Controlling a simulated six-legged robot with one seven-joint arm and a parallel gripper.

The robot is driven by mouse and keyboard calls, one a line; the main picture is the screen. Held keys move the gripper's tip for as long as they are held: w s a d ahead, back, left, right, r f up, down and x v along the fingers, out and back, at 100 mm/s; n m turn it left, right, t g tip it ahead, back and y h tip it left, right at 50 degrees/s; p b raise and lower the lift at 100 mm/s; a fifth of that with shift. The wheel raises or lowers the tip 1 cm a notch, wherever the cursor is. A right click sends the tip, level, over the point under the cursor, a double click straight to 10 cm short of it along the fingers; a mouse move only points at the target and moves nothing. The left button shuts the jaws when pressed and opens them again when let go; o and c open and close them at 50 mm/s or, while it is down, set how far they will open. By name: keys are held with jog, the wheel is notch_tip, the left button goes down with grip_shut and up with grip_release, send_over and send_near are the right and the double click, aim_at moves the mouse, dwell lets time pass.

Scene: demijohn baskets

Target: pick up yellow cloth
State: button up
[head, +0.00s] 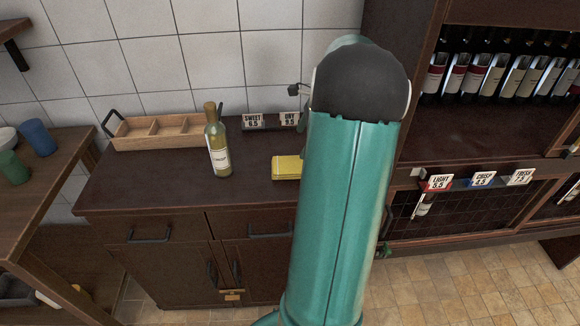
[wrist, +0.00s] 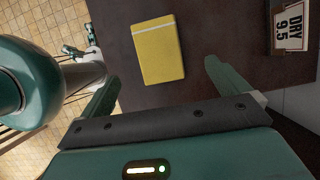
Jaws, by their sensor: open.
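The yellow cloth (head: 287,167) lies folded flat on the dark cabinet top (head: 130,178), to the right of a wine bottle. It also shows in the wrist view (wrist: 158,50) as a yellow rectangle with a pale stripe near one edge. My gripper (wrist: 160,82) is open, with its two green fingers apart and nothing between them. In the wrist view the cloth lies beyond the fingertips, between their lines. In the head view my arm hides the gripper and the area right of the cloth.
A wine bottle (head: 217,145) stands upright left of the cloth. A wooden tray (head: 160,132) and SWEET (head: 252,121) and DRY (head: 290,119) signs stand at the back. A shelf of bottles (head: 500,75) is at the right. Cups (head: 37,137) stand at far left.

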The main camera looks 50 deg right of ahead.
aim_at(290, 164)
jog(key=x, duration=0.9)
jog(key=shift+a+f, duration=0.25)
jog(key=shift+f, duration=0.2)
jog(key=shift+c, duration=0.2)
jog(key=c, duration=1)
jog(key=shift+c, duration=0.2)
notch_tip(290, 164, up, 4)
jog(key=shift+a+r, duration=0.1)
jog(key=s+a+r, duration=0.9)
jog(key=a, duration=0.1)
jog(key=shift+a, duration=0.2)
